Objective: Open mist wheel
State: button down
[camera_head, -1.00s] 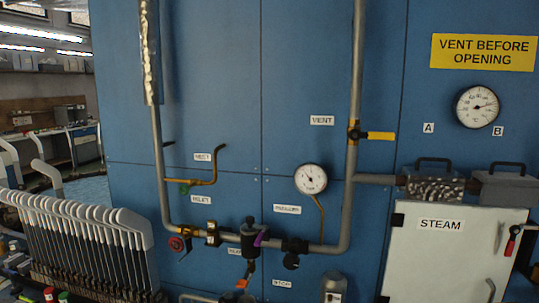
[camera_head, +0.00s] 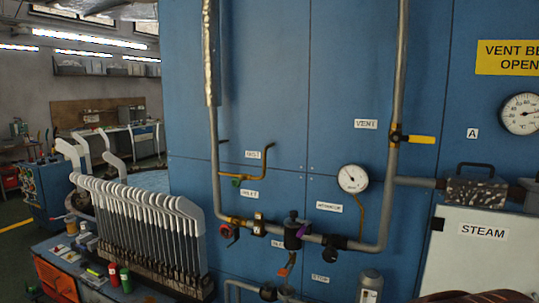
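The mist wheel looks to be the small green handwheel (camera_head: 237,182) on a thin brass pipe (camera_head: 262,168), just under a white label reading MIST (camera_head: 253,155). It sits on the blue panel, right of the grey vertical pipe. Its turn position is too small to tell. A red wheel (camera_head: 229,231) is below it, under the INLET label (camera_head: 247,194). My gripper is not in view, and nothing touches the wheel.
A yellow vent lever (camera_head: 421,139) and a round gauge (camera_head: 353,178) are to the right. The white STEAM door (camera_head: 480,258) is at far right. A rack of white-topped boards (camera_head: 150,220) stands left of the panel. A brown shape at the bottom right edge is unclear.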

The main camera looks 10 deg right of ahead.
aim_at(236, 183)
jog(key=u, duration=0.65)
jog(key=i, duration=1.25)
jog(key=z, duration=0.45)
